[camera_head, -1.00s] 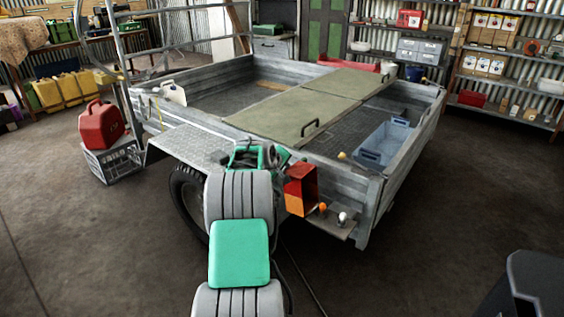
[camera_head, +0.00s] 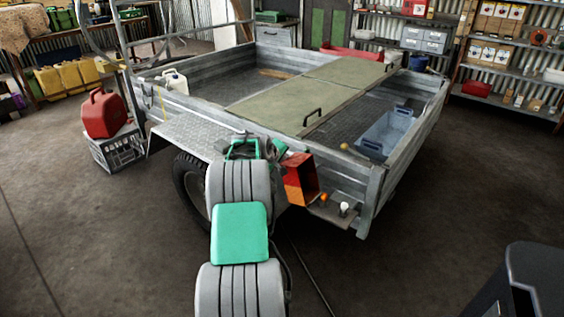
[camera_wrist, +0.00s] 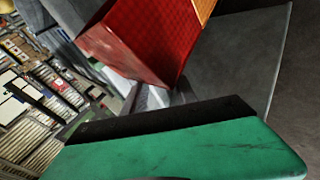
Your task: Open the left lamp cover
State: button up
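The lamp cover (camera_head: 298,182), a red and orange box-like lens, stands tilted at the trailer's near rear corner. It looks swung away from its lamp base (camera_head: 328,212), where an orange bulb (camera_head: 323,198) and a white bulb (camera_head: 344,207) show bare. In the wrist view the cover (camera_wrist: 145,40) fills the upper middle, its orange part at the top right. My gripper (camera_head: 281,152) is just behind and left of the cover. One green finger with a black pad (camera_wrist: 180,138) shows below the cover; I cannot tell whether they touch. The finger gap is hidden.
The trailer's side wall and mudguard (camera_head: 185,132) lie close to my arm. A blue crate (camera_head: 383,135) sits in the trailer bed. A red jerrycan (camera_head: 103,114) stands on a grey crate (camera_head: 118,148) at left.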

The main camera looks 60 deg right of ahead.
jog(key=shift+o, duration=0.5)
jog(key=shift+s, duration=0.1)
jog(key=shift+r, duration=0.1)
jog(key=p+v, duration=0.1)
jog(key=v, duration=0.6)
jog(key=shift+a+r, duration=0.15)
jog(key=shift+a, duration=0.15)
